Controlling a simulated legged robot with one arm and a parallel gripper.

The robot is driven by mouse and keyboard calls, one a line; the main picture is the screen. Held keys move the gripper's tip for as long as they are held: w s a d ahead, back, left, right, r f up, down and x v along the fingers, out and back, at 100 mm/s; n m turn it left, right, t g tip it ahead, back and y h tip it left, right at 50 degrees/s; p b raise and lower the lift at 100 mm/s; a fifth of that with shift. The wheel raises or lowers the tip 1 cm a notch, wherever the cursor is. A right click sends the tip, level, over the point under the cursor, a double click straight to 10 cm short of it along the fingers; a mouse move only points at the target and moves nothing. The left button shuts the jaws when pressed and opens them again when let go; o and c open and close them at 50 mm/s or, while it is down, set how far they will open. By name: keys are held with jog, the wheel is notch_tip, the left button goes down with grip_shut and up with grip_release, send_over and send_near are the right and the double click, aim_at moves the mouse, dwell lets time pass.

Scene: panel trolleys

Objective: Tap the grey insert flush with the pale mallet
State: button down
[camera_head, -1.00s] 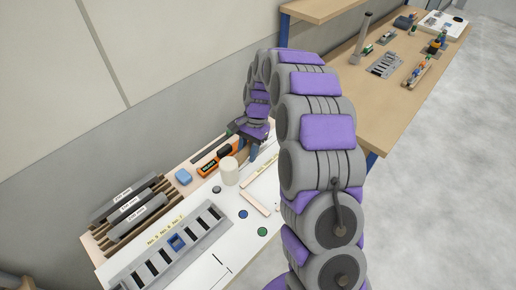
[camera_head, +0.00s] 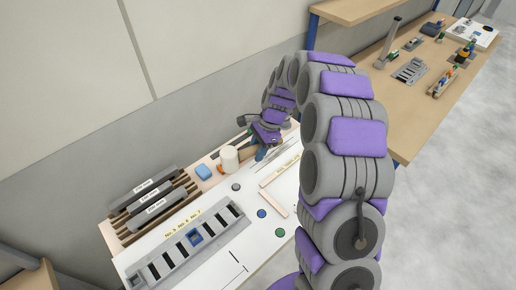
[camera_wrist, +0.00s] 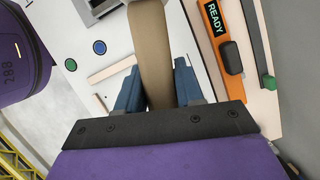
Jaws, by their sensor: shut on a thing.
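The pale mallet has a cylindrical head (camera_head: 229,158) and a tan handle (camera_wrist: 152,55). My gripper (camera_head: 264,148) is shut on the handle, with a blue finger on each side of it in the wrist view (camera_wrist: 158,85). The mallet head is behind and slightly left of a grey round insert (camera_head: 236,187) on the white board, as the head view shows it, and apart from it. How far the insert stands up cannot be told. In the wrist view the insert is not seen.
A blue disc (camera_head: 261,213) and a green disc (camera_head: 278,232) sit on the board (camera_head: 236,236). An orange READY device (camera_wrist: 214,30) lies beside the handle. Another table (camera_head: 402,137) stands right.

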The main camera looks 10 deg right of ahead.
jog(key=shift+d+r, duration=0.1)
jog(key=shift+d+f, duration=0.45)
jog(key=shift+f, duration=0.2)
notch_tip(320, 180, down, 6)
jog(key=shift+a+r+p, duration=0.1)
jog(key=shift+a+p, duration=0.05)
jog(key=shift+p, duration=0.2)
jog(key=shift+d, duration=0.2)
jog(key=shift+a, duration=0.3)
jog(key=shift+d+p, duration=0.15)
jog(key=shift+p, duration=0.25)
